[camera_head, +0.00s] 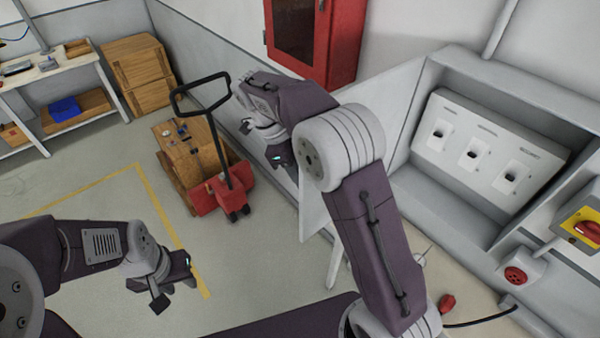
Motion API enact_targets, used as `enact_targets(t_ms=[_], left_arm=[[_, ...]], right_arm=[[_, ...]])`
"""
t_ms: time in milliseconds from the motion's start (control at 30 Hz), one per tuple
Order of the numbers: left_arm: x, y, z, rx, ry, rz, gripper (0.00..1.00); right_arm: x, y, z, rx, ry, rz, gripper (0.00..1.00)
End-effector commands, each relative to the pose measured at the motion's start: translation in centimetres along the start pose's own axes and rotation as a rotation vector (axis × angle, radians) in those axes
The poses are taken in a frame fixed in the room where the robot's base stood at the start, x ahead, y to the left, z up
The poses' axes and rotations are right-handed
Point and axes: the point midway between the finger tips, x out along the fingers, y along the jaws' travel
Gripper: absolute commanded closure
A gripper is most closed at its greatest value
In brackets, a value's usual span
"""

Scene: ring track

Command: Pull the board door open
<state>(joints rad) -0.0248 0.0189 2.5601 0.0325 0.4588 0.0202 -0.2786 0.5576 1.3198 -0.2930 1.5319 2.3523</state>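The electrical board (432,75) is a grey wall box on the right; its front is uncovered and a sloped panel with three sockets (470,152) shows inside. A pale flat panel (316,212), which looks like the board's door swung out to the left, shows partly behind my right arm; its upper part and hinge side are hidden. My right gripper (277,157) is at the upper left of that panel, its fingers mostly hidden, so I cannot tell whether it touches. My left gripper (172,288) is low on the left above the floor, open and empty, far from the board.
A red pallet truck (230,190) with a wooden box (188,150) stands behind my grippers. A red wall cabinet (340,40) hangs above. A yellow-plated red switch (584,228) and a red socket (516,275) are at right. A workbench (45,68) is back left. Floor between is clear.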

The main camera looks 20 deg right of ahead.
Motion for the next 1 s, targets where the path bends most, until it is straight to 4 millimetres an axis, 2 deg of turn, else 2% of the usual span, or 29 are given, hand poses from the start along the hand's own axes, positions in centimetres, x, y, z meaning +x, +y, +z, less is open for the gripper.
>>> enact_targets(t_ms=[233,333,700,833,1000], left_arm=[[0.0,0.0,0.0,0.000,0.000,0.000,0.64],[0.1,0.0,0.0,0.000,0.000,0.000,0.64],[-0.6,0.0,-0.1,0.000,0.000,0.000,0.64],[-1.0,0.0,-0.1,0.000,0.000,0.000,0.64],[-1.1,0.0,-0.1,0.000,0.000,0.000,0.64]], right_arm=[[-0.1,0.0,0.0,0.000,-0.001,-0.001,0.67],[-0.7,-0.1,0.1,0.000,-0.001,-0.002,0.67],[-7.0,-0.2,0.0,-0.001,-0.002,-0.002,0.67],[-8.4,-0.2,0.0,0.000,-0.001,-0.001,0.67],[-9.0,-0.1,0.0,0.000,-0.001,0.000,0.67]])
